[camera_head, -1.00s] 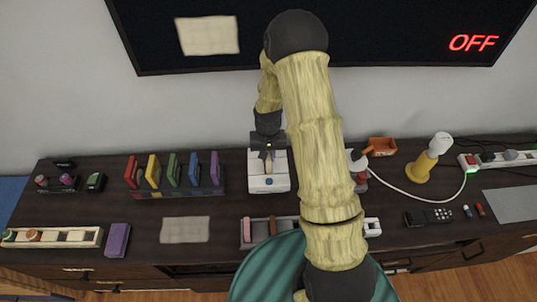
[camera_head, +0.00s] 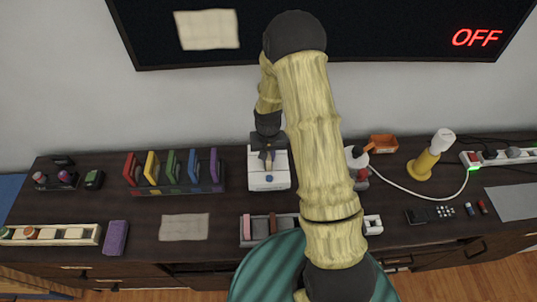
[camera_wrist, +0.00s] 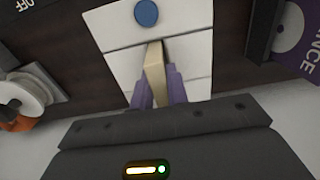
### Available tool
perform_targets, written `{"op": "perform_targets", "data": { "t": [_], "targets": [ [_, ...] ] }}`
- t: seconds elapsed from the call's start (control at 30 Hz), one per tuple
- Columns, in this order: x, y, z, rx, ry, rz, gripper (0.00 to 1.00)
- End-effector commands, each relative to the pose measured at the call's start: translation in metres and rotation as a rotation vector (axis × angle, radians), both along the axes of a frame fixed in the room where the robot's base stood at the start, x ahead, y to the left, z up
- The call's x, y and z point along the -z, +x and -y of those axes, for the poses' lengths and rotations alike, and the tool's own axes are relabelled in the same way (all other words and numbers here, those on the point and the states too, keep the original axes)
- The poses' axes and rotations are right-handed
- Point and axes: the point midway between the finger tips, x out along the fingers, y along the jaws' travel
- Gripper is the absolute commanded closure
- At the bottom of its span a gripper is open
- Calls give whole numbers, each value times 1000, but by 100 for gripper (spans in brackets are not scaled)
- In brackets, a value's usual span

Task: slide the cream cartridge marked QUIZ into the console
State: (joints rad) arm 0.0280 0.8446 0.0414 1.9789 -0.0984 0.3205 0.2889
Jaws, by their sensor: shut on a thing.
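The white console (camera_head: 270,183) with a round blue button stands on the dark cabinet below the screen. It fills the upper middle of the wrist view (camera_wrist: 195,20). My gripper (camera_head: 268,156) is directly over the console. In the wrist view its purple fingers (camera_wrist: 157,88) are shut on the narrow cream cartridge (camera_wrist: 154,70). The cartridge is at the console's slot area, seen edge-on. I cannot tell how far it sits in the slot. Its QUIZ marking does not show.
A rack (camera_head: 148,191) of several coloured cartridges stands left of the console. A lamp-like yellow object (camera_head: 425,162) and an orange box (camera_head: 383,143) are at right. A tray (camera_head: 247,232) lies in front, partly hidden by my arm. The wall screen (camera_head: 360,40) reads OFF.

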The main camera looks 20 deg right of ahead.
Motion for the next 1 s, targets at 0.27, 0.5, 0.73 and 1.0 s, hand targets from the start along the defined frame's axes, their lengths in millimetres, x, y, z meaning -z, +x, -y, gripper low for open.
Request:
{"op": "perform_targets", "data": {
  "t": [0.27,0.5,0.73,1.0],
  "targets": [
    [6,0,0,0,0,1,100],
    [11,0,0,0,0,1,100],
    [10,0,0,0,0,1,59],
    [8,0,0,1,0,1,59]
  ]
}}
